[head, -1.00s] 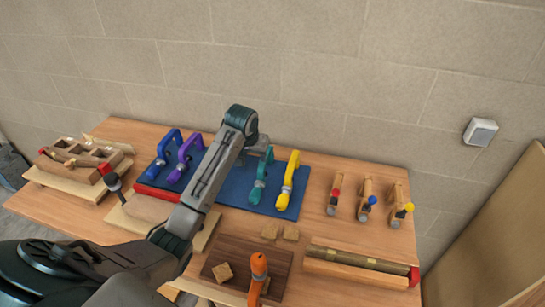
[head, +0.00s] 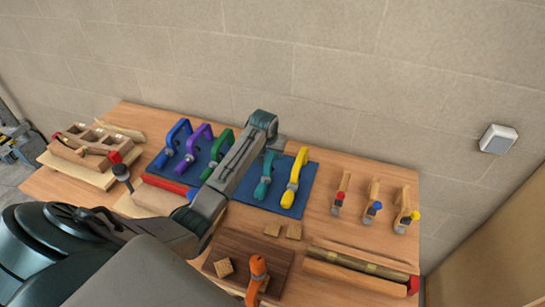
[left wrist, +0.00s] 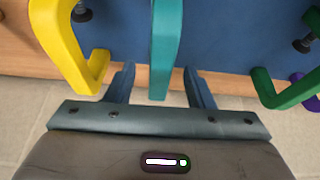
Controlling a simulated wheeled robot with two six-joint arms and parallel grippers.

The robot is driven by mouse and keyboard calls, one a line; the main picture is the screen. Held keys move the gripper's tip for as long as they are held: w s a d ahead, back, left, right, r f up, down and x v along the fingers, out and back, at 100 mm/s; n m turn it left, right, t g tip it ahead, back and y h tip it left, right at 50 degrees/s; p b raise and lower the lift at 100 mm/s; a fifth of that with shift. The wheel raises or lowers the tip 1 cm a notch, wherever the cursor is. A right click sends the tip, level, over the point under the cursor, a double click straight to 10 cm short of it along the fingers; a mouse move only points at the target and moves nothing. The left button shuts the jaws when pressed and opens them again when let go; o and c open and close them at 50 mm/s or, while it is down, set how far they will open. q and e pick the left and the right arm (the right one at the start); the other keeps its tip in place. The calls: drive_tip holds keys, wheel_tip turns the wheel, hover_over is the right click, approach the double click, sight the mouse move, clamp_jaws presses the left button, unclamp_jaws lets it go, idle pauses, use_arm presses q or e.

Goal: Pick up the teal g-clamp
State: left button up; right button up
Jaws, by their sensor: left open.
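The teal g-clamp (head: 265,176) stands on the blue mat, between the green clamp and the yellow clamp. In the left wrist view its teal bar (left wrist: 165,48) reaches down between my fingers. My left gripper (left wrist: 162,78) is open, with one finger on each side of the bar. The bar shows apart from both fingers, and nothing is held. In the head view my own arm link crosses in front of the mat and mostly hides this gripper. My right gripper is not in view.
The yellow clamp (head: 295,178) and green clamp (head: 221,146) flank the teal one; purple (head: 199,145) and blue (head: 174,140) clamps stand further left. The blue mat (head: 240,193) lies on the wooden bench (head: 335,165) against a wall. An orange clamp (head: 257,275) is in front.

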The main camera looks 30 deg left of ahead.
use_arm(q)
drive_tip(key=shift+w+a+f, duration=0.1)
drive_tip(key=shift+w+f, duration=0.05)
drive_tip(key=shift+f, duration=0.25)
drive_tip(key=shift+w+f, duration=0.15)
drive_tip(key=shift+f, duration=0.45)
drive_tip(key=shift+c, duration=0.5)
drive_tip(key=c, duration=0.9)
drive_tip(key=shift+w, duration=0.1)
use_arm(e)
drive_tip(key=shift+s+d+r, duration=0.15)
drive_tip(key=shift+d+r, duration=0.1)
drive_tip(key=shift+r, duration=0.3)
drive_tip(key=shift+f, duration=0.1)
